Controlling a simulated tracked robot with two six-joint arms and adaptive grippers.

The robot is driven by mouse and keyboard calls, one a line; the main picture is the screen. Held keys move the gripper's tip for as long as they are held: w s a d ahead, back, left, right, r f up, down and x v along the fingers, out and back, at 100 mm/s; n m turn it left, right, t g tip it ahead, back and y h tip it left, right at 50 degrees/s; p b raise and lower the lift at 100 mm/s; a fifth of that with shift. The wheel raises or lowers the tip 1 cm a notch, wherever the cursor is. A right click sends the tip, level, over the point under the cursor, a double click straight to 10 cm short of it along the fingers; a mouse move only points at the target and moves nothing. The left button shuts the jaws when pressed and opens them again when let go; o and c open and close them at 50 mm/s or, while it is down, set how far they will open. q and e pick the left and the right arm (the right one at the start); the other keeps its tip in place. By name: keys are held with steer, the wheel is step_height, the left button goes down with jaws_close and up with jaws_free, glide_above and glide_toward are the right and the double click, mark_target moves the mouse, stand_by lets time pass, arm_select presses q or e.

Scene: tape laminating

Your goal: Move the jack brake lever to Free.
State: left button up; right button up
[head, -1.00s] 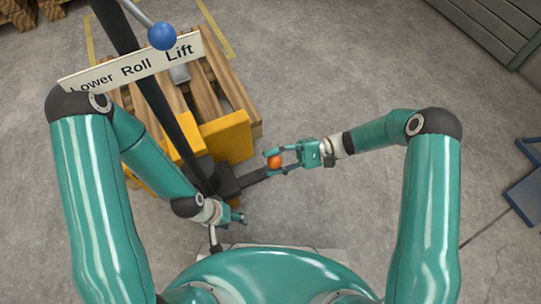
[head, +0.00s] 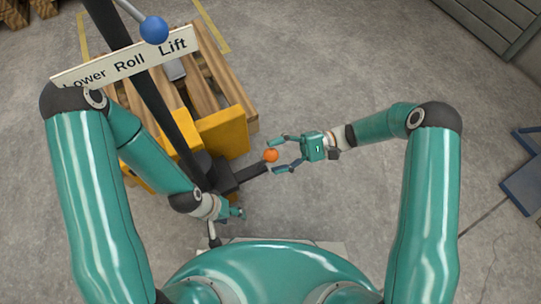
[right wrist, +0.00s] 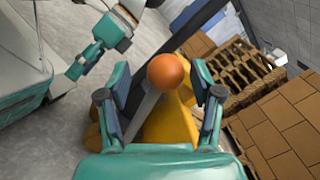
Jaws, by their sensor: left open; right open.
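The brake lever (head: 252,174) is a dark bar reaching right from the foot of the jack's black handle post. It ends in an orange ball knob (head: 271,156). My right gripper (head: 277,155) is open, its fingers spread on either side of the knob, which sits at the fingertips. The right wrist view shows the orange knob (right wrist: 165,73) between the two fingers, with a gap on each side. My left gripper (head: 239,213) is low beside the post's foot, apart from the brake lever. It also shows in the right wrist view (right wrist: 82,66). No "Free" mark shows.
The yellow jack (head: 221,134) stands at a wooden pallet (head: 205,70).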

steer(key=v, duration=1)
steer(key=shift+d, duration=0.25)
steer(key=shift+f, duration=0.15)
